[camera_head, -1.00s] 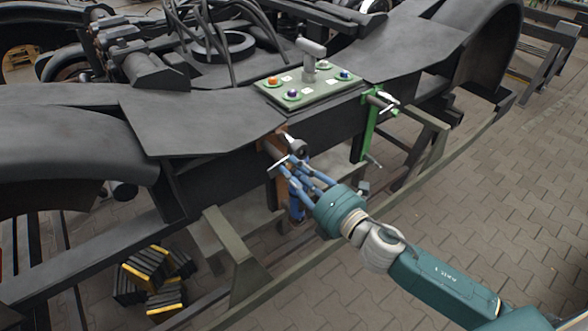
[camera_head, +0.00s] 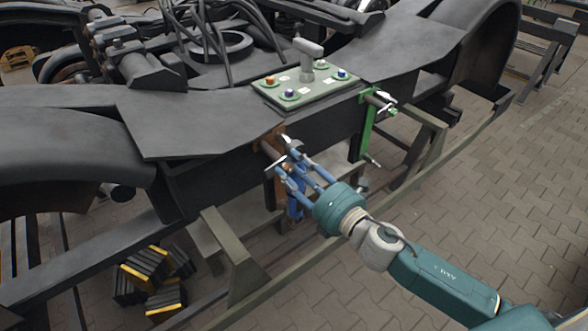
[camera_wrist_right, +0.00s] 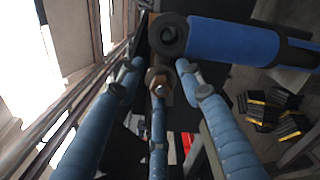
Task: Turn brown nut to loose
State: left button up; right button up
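The brown nut (camera_wrist_right: 158,82) shows in the right wrist view as a hex nut with a bolt end at its centre. It lies between the three blue fingers of my right gripper (camera_wrist_right: 158,75). The side fingertips stand apart from it. The lower finger comes up close below it, and contact cannot be told. In the head view my right gripper (camera_head: 288,166) reaches the brown clamp (camera_head: 272,145) on the dark beam, and its fingers are spread and largely hide the nut. My left gripper is not in view.
A blue cylinder (camera_wrist_right: 235,40) lies close beside the fingers in the right wrist view. A green clamp (camera_head: 367,125) holds the beam further right. A panel (camera_head: 312,92) with coloured knobs sits on top. Black-yellow blocks (camera_head: 150,268) lie on the floor below.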

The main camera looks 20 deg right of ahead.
jog(key=shift+a, duration=0.1)
jog(key=shift+s, duration=0.55)
jog(key=v, duration=1.1)
jog(key=shift+d, duration=0.2)
